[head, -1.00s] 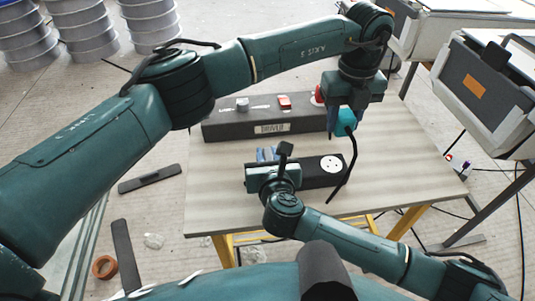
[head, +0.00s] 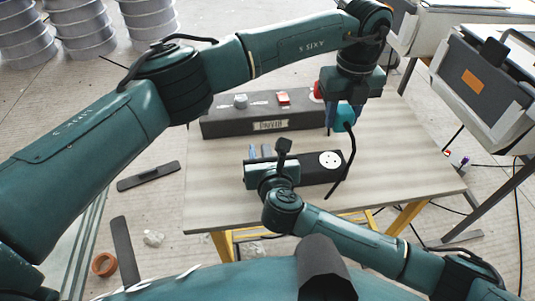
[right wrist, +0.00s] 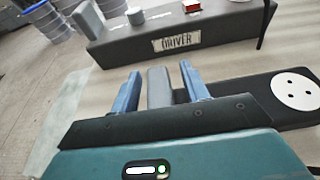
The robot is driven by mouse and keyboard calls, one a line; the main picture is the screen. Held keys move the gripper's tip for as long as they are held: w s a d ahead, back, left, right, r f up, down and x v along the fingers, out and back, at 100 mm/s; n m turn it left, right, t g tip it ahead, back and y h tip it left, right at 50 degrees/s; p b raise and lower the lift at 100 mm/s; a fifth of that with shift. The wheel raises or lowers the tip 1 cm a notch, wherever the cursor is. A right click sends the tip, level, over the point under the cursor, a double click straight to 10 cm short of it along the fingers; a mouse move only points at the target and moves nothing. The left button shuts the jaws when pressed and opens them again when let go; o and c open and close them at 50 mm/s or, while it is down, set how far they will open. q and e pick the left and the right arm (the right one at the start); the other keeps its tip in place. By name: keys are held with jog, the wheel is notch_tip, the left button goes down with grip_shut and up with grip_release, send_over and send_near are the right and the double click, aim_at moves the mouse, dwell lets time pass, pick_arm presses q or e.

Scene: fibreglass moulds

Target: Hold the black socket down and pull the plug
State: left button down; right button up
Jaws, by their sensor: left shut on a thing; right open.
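The black socket (head: 315,177) is a long dark bar on the table, with a white round outlet (head: 330,160) near its right end. The outlet also shows in the right wrist view (right wrist: 297,90). My left gripper (head: 337,112) is shut on the teal plug (head: 345,117), whose black cable hangs down beside the socket's right end. The plug appears out of the outlet. My right gripper (head: 260,151) is at the socket's left part. Its blue fingers are open on either side of a grey block (right wrist: 159,87); whether they touch it I cannot tell.
A long dark box (head: 235,124) labelled DRIVER stands behind the socket, with a grey knob (head: 240,101) and a red switch (head: 283,98) on top. The table (head: 410,160) is bare to the right. A grey machine (head: 480,80) stands beyond its right edge.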

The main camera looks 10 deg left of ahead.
jog(key=v, duration=1.2)
jog(key=shift+s, duration=0.1)
